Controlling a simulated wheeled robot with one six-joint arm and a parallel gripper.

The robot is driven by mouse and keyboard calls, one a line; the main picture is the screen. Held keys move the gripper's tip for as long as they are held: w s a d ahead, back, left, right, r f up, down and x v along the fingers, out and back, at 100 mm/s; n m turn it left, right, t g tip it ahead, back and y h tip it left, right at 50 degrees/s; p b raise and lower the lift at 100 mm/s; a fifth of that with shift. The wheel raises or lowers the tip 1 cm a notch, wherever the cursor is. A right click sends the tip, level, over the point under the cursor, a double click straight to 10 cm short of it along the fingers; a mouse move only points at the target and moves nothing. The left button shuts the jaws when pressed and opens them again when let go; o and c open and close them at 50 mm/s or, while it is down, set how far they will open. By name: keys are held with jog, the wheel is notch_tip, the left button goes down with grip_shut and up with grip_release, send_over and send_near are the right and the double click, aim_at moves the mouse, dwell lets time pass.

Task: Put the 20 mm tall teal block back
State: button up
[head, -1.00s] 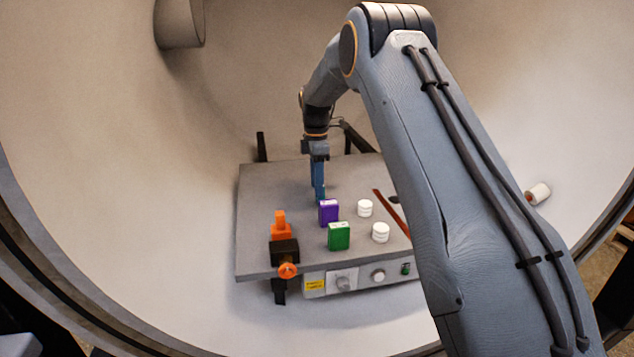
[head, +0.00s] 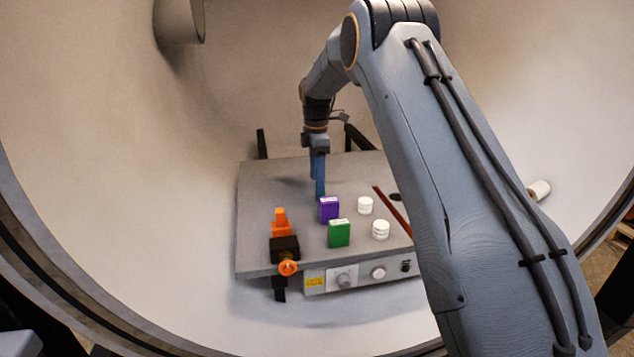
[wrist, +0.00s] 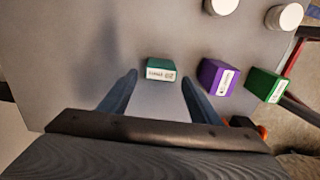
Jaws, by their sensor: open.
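The teal block (wrist: 160,71) stands on the grey plate (wrist: 90,50), with a white label reading 20 on its near side in the wrist view. My gripper (wrist: 160,80) is open, its two blue fingers on either side of the block with gaps to both. The block lies at about the fingertips' line and is not held. In the head view my gripper (head: 319,192) points down over the plate behind the purple block. I cannot make out the teal block there.
A purple block (head: 328,209) and a green block (head: 339,233) stand close by, with white cylinders (head: 365,205) to their right. An orange part with a black clamp (head: 284,249) sits at the front left edge. The plate's left side is clear.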

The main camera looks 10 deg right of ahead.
notch_tip(320, 180, up, 11)
jog(key=b, duration=0.2)
jog(key=shift+f, duration=0.15)
